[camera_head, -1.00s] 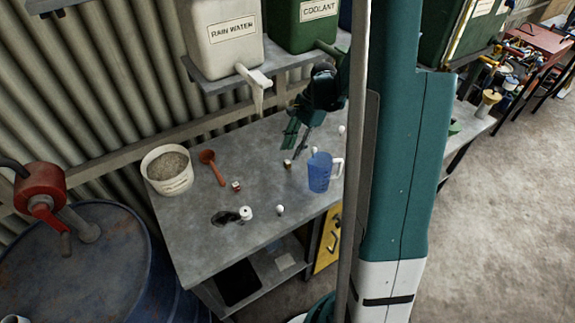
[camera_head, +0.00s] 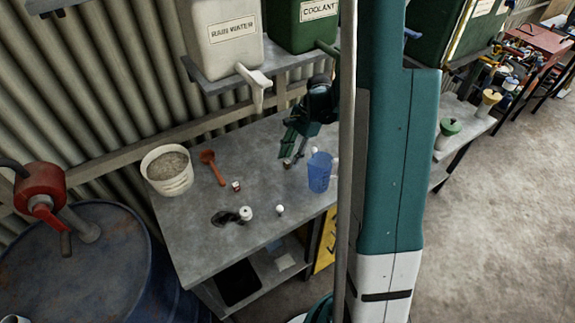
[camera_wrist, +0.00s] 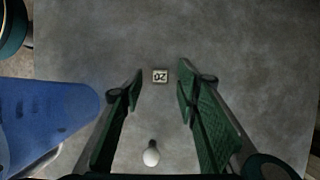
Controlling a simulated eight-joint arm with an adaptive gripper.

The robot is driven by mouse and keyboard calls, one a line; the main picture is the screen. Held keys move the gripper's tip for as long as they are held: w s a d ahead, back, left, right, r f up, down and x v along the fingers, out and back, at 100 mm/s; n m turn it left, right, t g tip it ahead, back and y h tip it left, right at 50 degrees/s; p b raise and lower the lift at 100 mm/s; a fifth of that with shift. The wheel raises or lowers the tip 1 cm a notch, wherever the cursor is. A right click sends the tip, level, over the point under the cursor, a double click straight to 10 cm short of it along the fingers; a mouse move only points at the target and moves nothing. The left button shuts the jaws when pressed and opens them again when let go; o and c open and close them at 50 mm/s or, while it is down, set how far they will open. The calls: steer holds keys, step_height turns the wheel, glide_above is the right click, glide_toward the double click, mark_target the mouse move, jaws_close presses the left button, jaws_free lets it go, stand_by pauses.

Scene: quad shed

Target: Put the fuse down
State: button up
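A small block marked "20" (camera_wrist: 160,76), which looks like the fuse, sits on the grey workbench (camera_head: 200,245). In the wrist view it lies between the tips of my gripper (camera_wrist: 160,71), with a gap on both sides. The fingers are spread and hold nothing. In the head view my gripper (camera_head: 294,157) is low over the bench, left of the blue jug (camera_head: 319,172). The small block (camera_head: 287,163) is partly hidden at its fingertips. Whether the fingertips touch the bench is unclear.
A white bulb (camera_wrist: 151,154) lies between the fingers, nearer the wrist. The blue jug (camera_wrist: 45,115) stands close on the left. A gravel bucket (camera_head: 167,171), red scoop (camera_head: 213,167), red-and-white block (camera_head: 236,186) and small white objects share the bench. Bare bench lies ahead.

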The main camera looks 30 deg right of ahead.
steer(key=shift+x, duration=0.8)
steer(key=c, duration=0.8)
